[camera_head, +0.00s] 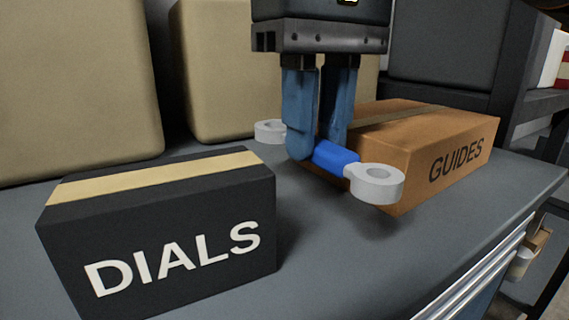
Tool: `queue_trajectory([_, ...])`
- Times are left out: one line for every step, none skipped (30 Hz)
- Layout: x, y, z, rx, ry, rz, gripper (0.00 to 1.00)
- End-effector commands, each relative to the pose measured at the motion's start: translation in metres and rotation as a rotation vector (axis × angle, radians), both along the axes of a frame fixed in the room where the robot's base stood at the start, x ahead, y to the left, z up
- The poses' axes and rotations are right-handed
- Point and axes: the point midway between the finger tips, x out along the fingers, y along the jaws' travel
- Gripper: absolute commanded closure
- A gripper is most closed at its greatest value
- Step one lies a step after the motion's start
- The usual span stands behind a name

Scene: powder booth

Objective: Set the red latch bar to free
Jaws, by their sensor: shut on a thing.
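My gripper (316,148) points down at the upper middle of the head view, with two blue fingers. It is shut on a blue bar with pale rings (336,156) at its two ends. One ring is at the left behind the fingers, the other at the right front. The bar seems to be held a little above the grey worktop (335,265), in front of the brown box; the exact gap is hard to tell. I see no red latch bar in this view.
A black DIALS box (170,235) stands front left. A brown GUIDES box (440,150) stands close behind and right of the held bar. Large tan boxes (75,80) line the back. The worktop's right edge drops off at the lower right; its front middle is clear.

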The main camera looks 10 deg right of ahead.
Motion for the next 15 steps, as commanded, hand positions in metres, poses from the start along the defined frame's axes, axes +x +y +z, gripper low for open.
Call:
queue_trajectory([0.003,0.008,-0.003,0.001,0.001,0.002,1.0])
queue_trajectory([0.005,0.011,-0.005,0.0,0.002,0.001,1.0])
queue_trajectory([0.008,0.015,-0.008,0.0,0.001,0.001,1.0])
queue_trajectory([0.009,0.017,-0.01,0.0,0.0,0.0,1.0])
queue_trajectory([0.01,0.019,-0.011,0.0,0.0,-0.001,1.0])
queue_trajectory([0.011,0.021,-0.013,0.0,0.0,-0.001,1.0])
queue_trajectory([0.011,0.022,-0.014,0.0,0.0,-0.001,1.0])
queue_trajectory([0.012,0.022,-0.015,0.0,0.0,-0.001,1.0])
queue_trajectory([0.012,0.023,-0.017,0.0,0.0,-0.001,1.0])
queue_trajectory([0.012,0.022,-0.019,0.0,0.0,-0.001,1.0])
queue_trajectory([0.012,0.022,-0.021,0.0,0.0,-0.002,1.0])
queue_trajectory([0.012,0.022,-0.025,0.001,0.001,-0.001,1.0])
queue_trajectory([0.011,0.022,-0.029,0.0,0.002,-0.001,1.0])
queue_trajectory([0.011,0.022,-0.033,-0.001,0.002,-0.001,1.0])
queue_trajectory([0.011,0.022,-0.039,0.0,0.003,-0.001,1.0])
